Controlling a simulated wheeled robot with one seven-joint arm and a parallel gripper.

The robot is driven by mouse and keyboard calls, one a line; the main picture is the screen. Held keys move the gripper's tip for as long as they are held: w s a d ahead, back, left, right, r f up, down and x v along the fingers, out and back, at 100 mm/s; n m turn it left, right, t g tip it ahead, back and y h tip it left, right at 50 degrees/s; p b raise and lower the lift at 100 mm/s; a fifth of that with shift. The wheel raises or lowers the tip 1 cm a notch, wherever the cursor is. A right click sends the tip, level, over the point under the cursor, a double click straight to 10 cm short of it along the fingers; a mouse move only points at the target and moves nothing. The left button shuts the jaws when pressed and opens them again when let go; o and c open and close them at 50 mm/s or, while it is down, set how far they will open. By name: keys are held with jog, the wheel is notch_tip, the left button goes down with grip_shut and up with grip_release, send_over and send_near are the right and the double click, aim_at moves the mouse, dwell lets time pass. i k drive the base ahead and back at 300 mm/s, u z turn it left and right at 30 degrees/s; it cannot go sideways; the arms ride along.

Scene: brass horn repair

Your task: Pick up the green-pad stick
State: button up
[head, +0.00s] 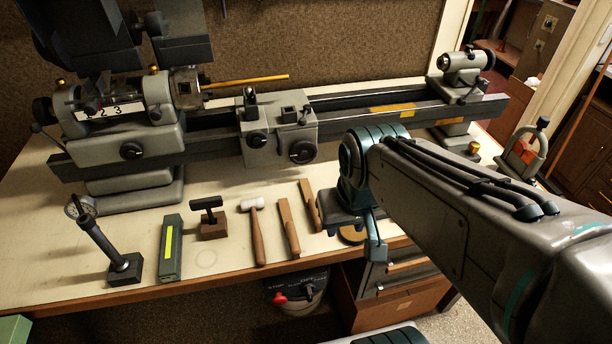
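Two flat wooden sticks lie on the bench left of my gripper. One stick (288,227) is beside the hammer, and the other stick (309,205) is just right of it and slightly farther back. No green pad shows on either, so I cannot tell which is the green-pad stick. My gripper (361,238) hangs to the right of both sticks, near the bench's front edge, apart from them. One teal finger shows clearly. The other is not clearly visible, so its opening is unclear. Nothing is seen held.
A white-headed hammer (257,232), a small dark-handled block (211,219), a green case with a yellow stripe (171,248) and a dial gauge stand (111,247) are to the left. A lathe (280,136) spans the bench behind. A round brown item (351,237) is partly hidden by my gripper.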

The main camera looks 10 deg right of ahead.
aim_at(307, 194)
jog(key=z, duration=1)
jog(key=k, duration=0.9)
jog(key=u, duration=1.55)
jog(key=i, duration=0.5)
jog(key=z, duration=0.05)
